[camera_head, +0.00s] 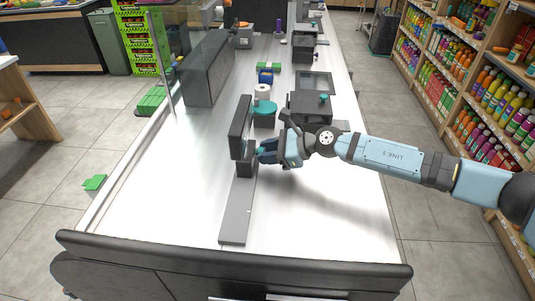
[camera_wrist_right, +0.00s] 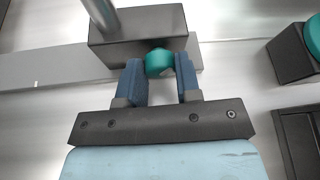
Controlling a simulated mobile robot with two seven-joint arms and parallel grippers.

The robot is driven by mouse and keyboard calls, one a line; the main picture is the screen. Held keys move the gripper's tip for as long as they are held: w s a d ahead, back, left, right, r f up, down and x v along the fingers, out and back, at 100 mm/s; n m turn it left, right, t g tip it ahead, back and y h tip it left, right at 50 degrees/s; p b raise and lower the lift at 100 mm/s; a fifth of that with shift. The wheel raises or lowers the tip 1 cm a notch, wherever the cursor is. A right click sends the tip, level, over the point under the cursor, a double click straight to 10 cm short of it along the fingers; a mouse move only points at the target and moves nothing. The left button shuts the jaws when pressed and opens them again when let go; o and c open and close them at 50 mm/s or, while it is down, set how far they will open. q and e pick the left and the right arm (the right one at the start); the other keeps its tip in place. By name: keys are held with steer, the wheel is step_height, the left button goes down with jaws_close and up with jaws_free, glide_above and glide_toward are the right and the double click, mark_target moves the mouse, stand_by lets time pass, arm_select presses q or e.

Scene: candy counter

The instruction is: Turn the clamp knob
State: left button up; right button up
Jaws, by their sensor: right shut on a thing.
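The clamp knob is a small teal knob (camera_wrist_right: 160,62) on the side of a dark block. The dark clamp block (camera_wrist_right: 130,35) shows at the top of the right wrist view; in the head view it (camera_head: 246,161) stands on a grey flat bar (camera_head: 237,212). My right gripper (camera_wrist_right: 160,75) has its two blue fingers on either side of the knob and is shut on it. In the head view the right gripper (camera_head: 264,151) reaches the block from the right, and its fingers mostly hide the knob. My left gripper is not in view.
A dark upright panel (camera_head: 240,127) rises above the clamp block. A teal round-topped stand (camera_head: 264,108) and a black box with a teal knob (camera_head: 309,108) stand behind my gripper. The near white counter (camera_head: 320,220) is clear on the right.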

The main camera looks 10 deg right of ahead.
steer(key=shift+n+t+b, duration=0.45)
steer(key=shift+n+t, duration=0.35)
steer(key=shift+n, duration=0.3)
steer(key=o, duration=0.9)
steer(key=b+v, duration=0.1)
steer(key=v, duration=1.3)
